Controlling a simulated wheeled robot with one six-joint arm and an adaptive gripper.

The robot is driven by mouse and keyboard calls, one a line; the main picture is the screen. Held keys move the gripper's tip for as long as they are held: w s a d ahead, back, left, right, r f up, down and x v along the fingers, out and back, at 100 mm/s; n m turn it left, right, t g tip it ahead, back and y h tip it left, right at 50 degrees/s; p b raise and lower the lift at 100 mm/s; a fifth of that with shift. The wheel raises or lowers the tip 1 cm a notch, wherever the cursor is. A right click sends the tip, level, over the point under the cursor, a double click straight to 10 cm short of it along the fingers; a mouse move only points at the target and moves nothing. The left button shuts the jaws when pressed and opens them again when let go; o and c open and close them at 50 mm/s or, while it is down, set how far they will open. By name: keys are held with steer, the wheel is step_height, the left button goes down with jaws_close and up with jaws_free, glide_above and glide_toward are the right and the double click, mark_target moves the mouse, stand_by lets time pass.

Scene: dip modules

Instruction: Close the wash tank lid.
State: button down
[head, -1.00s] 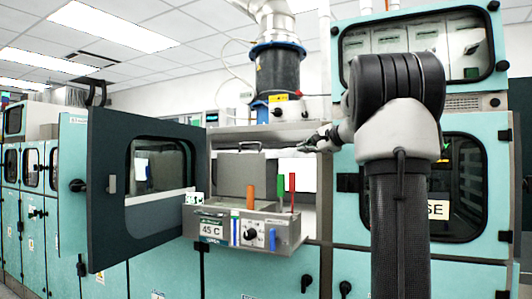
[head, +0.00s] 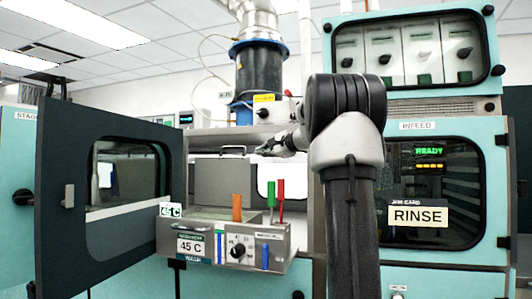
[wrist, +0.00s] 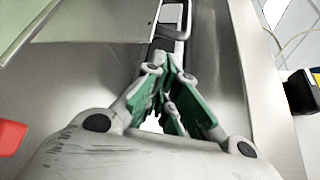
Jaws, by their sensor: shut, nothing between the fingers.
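The wash tank (head: 215,245) is a grey metal box with a 45 C label and a dial on its front. Its lid (head: 218,183) stands upright at the back of the tank, open, with a bar handle (head: 233,150) on its top edge. My gripper (head: 262,149) is just right of the handle at about its height. In the wrist view my gripper (wrist: 168,72) has its green-padded fingers together and empty. The lid (wrist: 85,18) lies at upper left there, and the handle (wrist: 172,30) is just beyond the fingertips. I cannot tell whether they touch.
An open dark door (head: 105,190) stands left of the tank. Orange (head: 237,207), green and red (head: 281,200) upright handles rise from the tank's right part. The RINSE cabinet (head: 455,240) is at right, partly behind my arm. A black duct (head: 260,72) stands above.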

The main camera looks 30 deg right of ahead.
steer(key=x, duration=0.6)
steer(key=shift+a, duration=0.1)
steer(key=s+a+f+n, duration=0.1)
steer(key=s+a+f, duration=0.3)
steer(key=s+a, duration=0.2)
steer(key=s+a+f+n+t, duration=0.1)
steer(key=s+a+f, duration=0.4)
steer(key=a, duration=0.5)
steer(key=shift+s+a+f+t, duration=0.2)
steer(key=shift+s+f+t, duration=0.1)
steer(key=shift+s, duration=0.7)
steer(key=s+d, duration=0.1)
steer(key=s, duration=1.1)
steer(key=shift+d+r, duration=0.2)
steer(key=shift+r, duration=0.05)
